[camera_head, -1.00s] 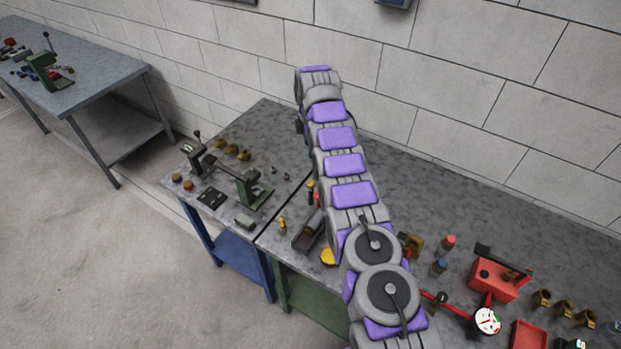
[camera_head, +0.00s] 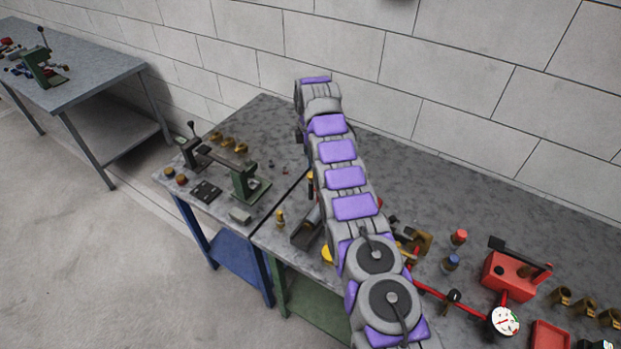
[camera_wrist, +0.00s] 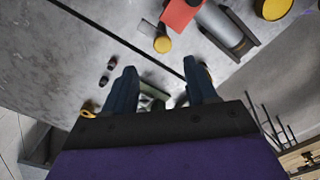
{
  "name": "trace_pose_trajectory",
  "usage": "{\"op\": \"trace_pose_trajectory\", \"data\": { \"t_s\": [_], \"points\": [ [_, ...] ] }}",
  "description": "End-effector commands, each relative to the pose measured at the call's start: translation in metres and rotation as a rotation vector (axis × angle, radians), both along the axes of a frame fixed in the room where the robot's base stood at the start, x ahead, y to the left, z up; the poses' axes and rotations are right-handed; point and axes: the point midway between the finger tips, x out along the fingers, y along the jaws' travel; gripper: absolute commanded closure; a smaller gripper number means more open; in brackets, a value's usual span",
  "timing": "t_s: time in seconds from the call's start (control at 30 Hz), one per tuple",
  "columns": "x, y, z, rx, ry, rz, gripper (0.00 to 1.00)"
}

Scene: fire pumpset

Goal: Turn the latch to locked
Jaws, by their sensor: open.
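My gripper (camera_wrist: 163,82) shows in the wrist view with its two dark blue fingers apart and nothing held between them. A green part (camera_wrist: 153,102) shows beyond the gap, partly hidden by the fingers and palm. In the head view my arm reaches over the bench and hides the gripper. I cannot tell for sure which part is the latch. A green fixture (camera_head: 243,185) with a bar and a dark lever post (camera_head: 193,133) stands on the left bench section. A red unit (camera_head: 510,275) with a black lever (camera_head: 512,247) stands at the right.
A pressure gauge (camera_head: 504,321) and several brass fittings (camera_head: 584,304) sit at right. The wall (camera_head: 470,100) stands behind the bench.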

Motion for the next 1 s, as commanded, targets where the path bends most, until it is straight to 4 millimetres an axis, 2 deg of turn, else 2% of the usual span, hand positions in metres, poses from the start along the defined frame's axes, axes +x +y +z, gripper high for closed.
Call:
{"op": "trace_pose_trajectory", "data": {
  "t_s": [0.03,0.1,0.5,0.7,0.97,1.0],
  "points": [
    [0.000,-0.003,-0.013,0.000,0.001,-0.002,0.43],
    [-0.001,-0.002,-0.022,0.000,0.002,0.000,0.43],
    [-0.003,-0.001,-0.070,-0.001,0.005,-0.001,0.43],
    [-0.004,-0.001,-0.080,-0.001,0.004,-0.001,0.43],
    [-0.003,-0.001,-0.081,0.000,0.002,-0.001,0.43],
    [-0.003,-0.001,-0.081,0.000,0.002,-0.001,0.46]
  ]
}}
